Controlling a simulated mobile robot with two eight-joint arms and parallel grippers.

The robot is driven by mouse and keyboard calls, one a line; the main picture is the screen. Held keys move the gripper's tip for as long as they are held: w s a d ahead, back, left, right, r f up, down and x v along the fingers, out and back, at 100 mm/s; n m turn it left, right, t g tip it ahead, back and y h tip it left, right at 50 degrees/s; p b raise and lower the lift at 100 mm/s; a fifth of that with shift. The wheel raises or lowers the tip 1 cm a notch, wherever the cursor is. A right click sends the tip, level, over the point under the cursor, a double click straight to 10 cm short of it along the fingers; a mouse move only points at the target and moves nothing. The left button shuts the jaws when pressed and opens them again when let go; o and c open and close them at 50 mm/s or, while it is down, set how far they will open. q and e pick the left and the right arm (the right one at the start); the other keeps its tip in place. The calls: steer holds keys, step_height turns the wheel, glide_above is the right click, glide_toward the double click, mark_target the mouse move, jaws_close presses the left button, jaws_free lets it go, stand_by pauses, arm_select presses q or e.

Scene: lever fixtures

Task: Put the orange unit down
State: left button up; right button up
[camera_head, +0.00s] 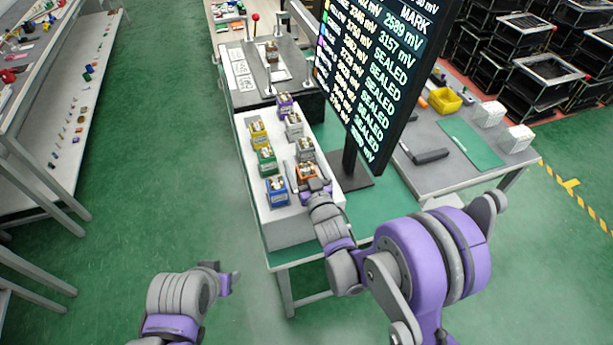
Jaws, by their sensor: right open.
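The orange unit (307,170) is at the front right of a group of small coloured units on a white block (290,225). My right gripper (311,183) is open right at the orange unit's near side and hides part of it. I cannot tell whether the fingers touch it or whether it rests fully on the block. My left gripper (229,281) is low at the front left, over the green floor, away from the block. Its fingers are too small and turned to read.
Blue (277,191), green (266,160), yellow (258,134), purple (285,101) and white (293,125) units stand close by. A tall screen (365,75) rises right of the block. A grey table (470,145) lies further right. Shelves (65,110) stand left across open floor.

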jaws_close()
stand_by(0.3)
steer(key=shift+r, duration=0.1)
